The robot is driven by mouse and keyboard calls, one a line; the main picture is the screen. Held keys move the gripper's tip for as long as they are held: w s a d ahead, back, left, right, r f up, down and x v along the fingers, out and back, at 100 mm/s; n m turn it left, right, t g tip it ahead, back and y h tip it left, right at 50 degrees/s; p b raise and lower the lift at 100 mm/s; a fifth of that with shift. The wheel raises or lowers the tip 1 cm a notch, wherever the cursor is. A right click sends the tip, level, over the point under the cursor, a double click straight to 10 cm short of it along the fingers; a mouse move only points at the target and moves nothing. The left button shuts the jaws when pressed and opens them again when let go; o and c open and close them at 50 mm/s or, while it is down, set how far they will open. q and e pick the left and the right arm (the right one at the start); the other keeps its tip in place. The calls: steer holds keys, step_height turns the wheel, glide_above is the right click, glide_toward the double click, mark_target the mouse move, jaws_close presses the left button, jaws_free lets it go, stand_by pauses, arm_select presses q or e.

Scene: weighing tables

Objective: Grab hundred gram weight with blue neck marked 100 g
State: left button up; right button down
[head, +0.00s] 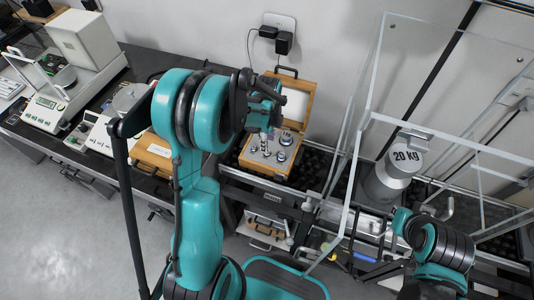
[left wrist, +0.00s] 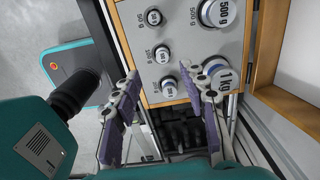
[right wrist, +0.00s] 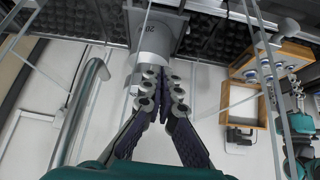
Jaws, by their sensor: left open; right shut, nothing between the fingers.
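The wooden weight box (head: 243,160) stands open on the table, with several silver weights in its pale panel. In the left wrist view the weight whose small label seems to read 100 g (left wrist: 162,53) stands in the left row, with a blue ring at its neck. It sits between the 50 g weight (left wrist: 153,17) and another small weight (left wrist: 168,87) with a hard-to-read label. My left gripper (left wrist: 160,72) is open and empty, its fingers spread on either side of the row's lower end. My right gripper (right wrist: 164,72) is shut and empty, away from the box.
The box's wooden wall lies farther right. A 20 kg weight (head: 390,180) stands within a clear-panelled frame (head: 365,120). Balances (head: 45,108) stand at the left.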

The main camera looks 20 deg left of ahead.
arm_select(q)
steer(key=f+b, duration=0.1)
steer(key=f, duration=0.3)
steer(key=f+b, duration=0.1)
steer(key=f, duration=0.1)
steer(key=shift+w+a+f+b, duration=0.1)
steer(key=shift+w+a+b, duration=0.15)
steer(key=shift+b, duration=0.05)
jaws_close()
